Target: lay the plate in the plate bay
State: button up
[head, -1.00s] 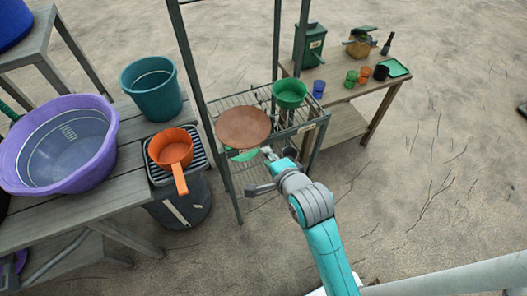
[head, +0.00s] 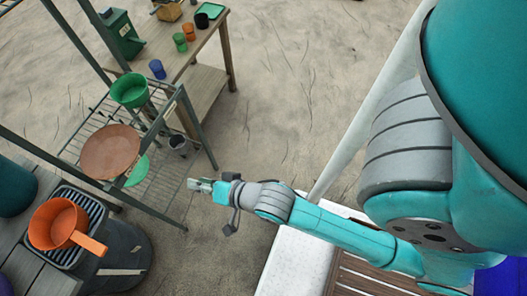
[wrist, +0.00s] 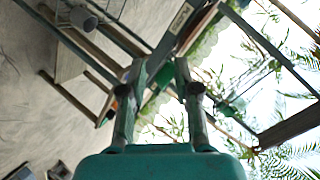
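A round brown dish (head: 110,152), which looks like a plate, lies on the wire rack (head: 165,118) in the head view. A green round piece (head: 138,171) shows partly under its right edge. I cannot tell which part of the rack is the plate bay. My gripper (head: 194,185) is right of the rack, apart from the brown dish and holding nothing. In the wrist view my gripper's two fingers (wrist: 157,68) stand apart with only background between them. The brown dish cannot be made out there.
A green bowl (head: 130,90) sits at the rack's far end. Cups (head: 180,42) and a green tray stand on the wooden table (head: 205,55). The sandy ground right of the rack is clear.

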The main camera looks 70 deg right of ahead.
jog(key=s+r+n+t, duration=0.1)
jog(key=s+n, duration=0.4)
jog(key=s, duration=0.5)
jog(key=s+r+n, duration=0.3)
jog(key=s+n, duration=0.3)
jog(key=s, duration=0.4)
jog(key=shift+s+t, duration=0.35)
jog(key=shift+t, duration=0.05)
jog(key=shift+s+r, duration=0.2)
jog(key=shift+s, duration=0.05)
jog(key=c, duration=0.3)
jog(key=shift+r, duration=0.1)
grip_shut()
